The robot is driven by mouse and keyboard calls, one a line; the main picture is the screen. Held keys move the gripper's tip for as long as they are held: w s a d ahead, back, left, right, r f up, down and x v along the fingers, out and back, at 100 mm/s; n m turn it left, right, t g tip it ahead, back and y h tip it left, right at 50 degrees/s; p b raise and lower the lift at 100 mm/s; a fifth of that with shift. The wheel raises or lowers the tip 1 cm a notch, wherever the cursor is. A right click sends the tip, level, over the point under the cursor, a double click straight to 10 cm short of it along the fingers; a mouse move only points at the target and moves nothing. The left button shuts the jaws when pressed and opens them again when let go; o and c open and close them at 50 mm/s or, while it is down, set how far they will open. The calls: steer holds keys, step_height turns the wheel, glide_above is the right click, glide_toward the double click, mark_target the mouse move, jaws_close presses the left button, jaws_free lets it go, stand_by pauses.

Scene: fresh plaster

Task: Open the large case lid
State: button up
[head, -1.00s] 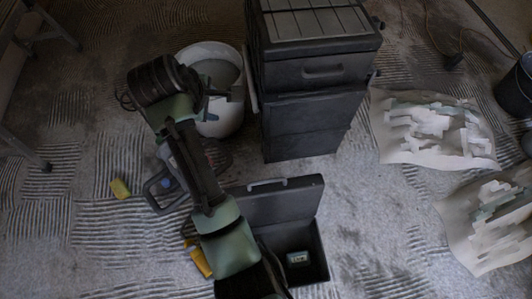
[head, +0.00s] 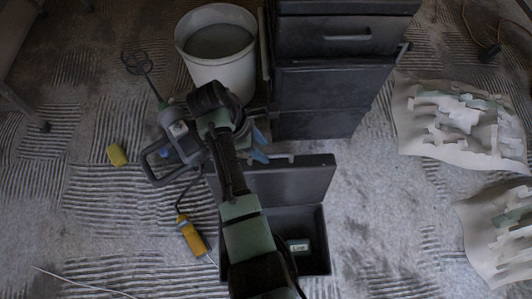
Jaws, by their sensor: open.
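A dark grey case (head: 318,268) stands on the floor, with a small labelled box (head: 298,246) inside. Its lid (head: 300,184) is raised, standing up at the far side and opening the inside to view. My gripper (head: 259,146) has two blue fingertips, apart and empty, close to the left part of the lid's top edge. I cannot tell whether they touch the lid. My arm covers the left part of the case and lid.
A white bucket (head: 222,68) and a dark drawer stack (head: 335,88) stand behind the case. A mixer (head: 182,143) lies left of it, with a yellow tool (head: 192,238) and yellow sponge (head: 117,154). Debris-covered sheets (head: 405,135) lie right; floor between is clear.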

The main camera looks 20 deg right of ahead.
steer(key=shift+b+x, duration=0.45)
steer(key=shift+x, duration=1.05)
steer(key=shift+r, duration=0.1)
steer(key=shift+c, duration=0.3)
jaws_close()
